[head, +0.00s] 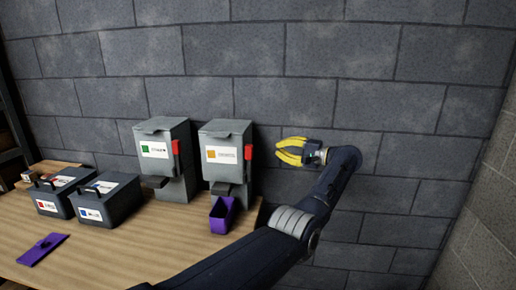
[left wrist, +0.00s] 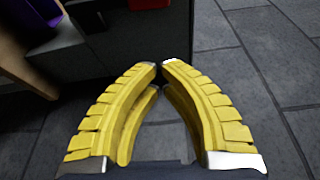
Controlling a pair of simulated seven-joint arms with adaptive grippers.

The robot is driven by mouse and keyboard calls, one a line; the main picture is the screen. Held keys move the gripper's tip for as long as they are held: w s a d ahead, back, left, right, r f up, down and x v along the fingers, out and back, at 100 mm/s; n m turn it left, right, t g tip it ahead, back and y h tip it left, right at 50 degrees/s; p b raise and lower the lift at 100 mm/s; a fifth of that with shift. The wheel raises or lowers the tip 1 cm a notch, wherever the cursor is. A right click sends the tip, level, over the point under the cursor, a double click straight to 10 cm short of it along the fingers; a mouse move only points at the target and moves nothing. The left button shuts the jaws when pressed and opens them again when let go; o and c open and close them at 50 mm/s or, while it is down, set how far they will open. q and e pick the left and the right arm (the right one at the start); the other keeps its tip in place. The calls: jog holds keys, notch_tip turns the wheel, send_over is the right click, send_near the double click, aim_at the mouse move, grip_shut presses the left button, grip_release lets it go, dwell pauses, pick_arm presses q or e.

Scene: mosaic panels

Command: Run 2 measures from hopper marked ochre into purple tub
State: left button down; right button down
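The hopper with the orange-square label (head: 224,171) stands at the wall end of the table; its label text is too small to read. A red lever (head: 248,152) is on its right side, its lower part also showing in the left wrist view (left wrist: 149,3). The purple tub (head: 221,217) stands upright below this hopper's front; its contents cannot be made out. My left gripper (head: 277,151) is right of the hopper and apart from the lever. Its yellow fingers meet almost tip to tip in the left wrist view (left wrist: 163,66), with nothing between them. My right gripper is not in view.
A second hopper with a green-square label (head: 160,165) stands to the left. Two dark lidded boxes (head: 105,207) (head: 55,205) and a flat purple piece (head: 42,250) are farther left on the wooden table (head: 140,250). A block wall is behind; free room lies to the right.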

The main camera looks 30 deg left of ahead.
aim_at(248, 142)
pick_arm(q)
jog(key=shift+a, duration=0.15)
jog(key=a, duration=0.9)
jog(key=shift+s+a+f, duration=0.1)
jog(key=shift+s+a, duration=0.25)
jog(key=shift+s+d, duration=0.4)
jog(key=shift+s, duration=0.5)
jog(key=shift+s+d, duration=0.35)
jog(key=shift+s, duration=0.5)
jog(key=shift+s+r, duration=0.15)
jog(key=shift+r, duration=0.05)
